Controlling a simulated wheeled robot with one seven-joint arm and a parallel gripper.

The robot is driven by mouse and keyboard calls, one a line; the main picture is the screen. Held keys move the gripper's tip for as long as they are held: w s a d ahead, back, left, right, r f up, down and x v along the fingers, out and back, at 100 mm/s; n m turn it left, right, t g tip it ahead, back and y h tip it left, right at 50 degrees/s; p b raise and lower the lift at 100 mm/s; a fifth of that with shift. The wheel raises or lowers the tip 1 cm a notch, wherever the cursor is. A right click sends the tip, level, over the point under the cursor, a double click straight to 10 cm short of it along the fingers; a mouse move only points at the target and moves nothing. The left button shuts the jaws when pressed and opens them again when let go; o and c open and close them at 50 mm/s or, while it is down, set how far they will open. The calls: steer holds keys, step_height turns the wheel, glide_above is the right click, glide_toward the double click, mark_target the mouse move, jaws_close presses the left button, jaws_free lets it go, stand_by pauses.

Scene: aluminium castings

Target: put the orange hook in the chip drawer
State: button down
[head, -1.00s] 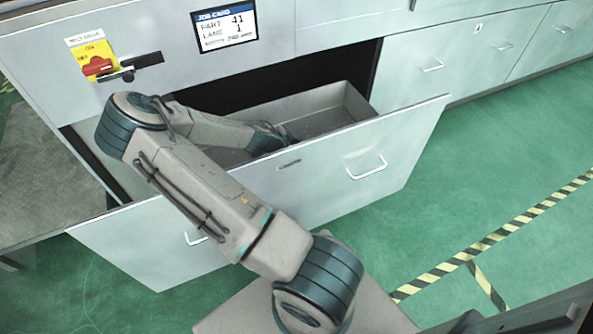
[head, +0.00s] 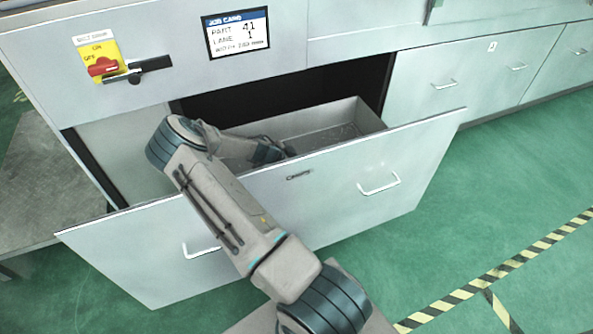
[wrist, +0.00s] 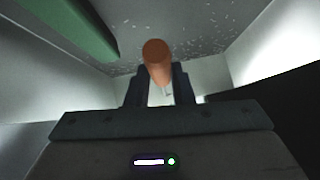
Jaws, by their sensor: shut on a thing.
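The orange hook (wrist: 156,55) is held between the fingers of my gripper (wrist: 160,78) in the wrist view. Only its rounded end and a short length show; the rest is hidden. The chip drawer (head: 340,185) stands pulled open in the head view, and my arm reaches over its front into it. The drawer's speckled floor (wrist: 195,35) lies beyond the hook in the wrist view. I cannot tell how high the hook is above it. In the head view my gripper's fingers and the hook are hidden inside the drawer.
A long green thing (wrist: 85,28) shows at upper left in the wrist view. A red and yellow switch (head: 103,66) and a job card (head: 238,33) are on the panel above the drawer. A grey surface (head: 45,185) lies at left.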

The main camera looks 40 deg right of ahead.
steer(key=shift+w+d+f+b, duration=0.15)
steer(key=shift+w+f, duration=0.1)
steer(key=shift+f, duration=0.6)
steer(key=shift+w+f+b, duration=0.1)
steer(key=shift+w+f, duration=0.15)
steer(key=shift+f, duration=0.55)
steer(key=shift+w+d+f+b, duration=0.15)
steer(key=shift+w+f, duration=0.1)
steer(key=shift+f, duration=0.6)
steer(key=shift+a, duration=0.1)
steer(key=shift+f+b, duration=0.65)
steer(key=shift+b, duration=0.3)
steer(key=c, duration=1.3)
jaws_free()
steer(key=shift+o, duration=0.2)
steer(key=shift+r+p, duration=0.85)
steer(key=shift+p, duration=0.3)
steer(key=p+v, duration=0.1)
steer(key=v, duration=1)
steer(key=shift+a+r, duration=0.2)
steer(key=shift+a, duration=0.2)
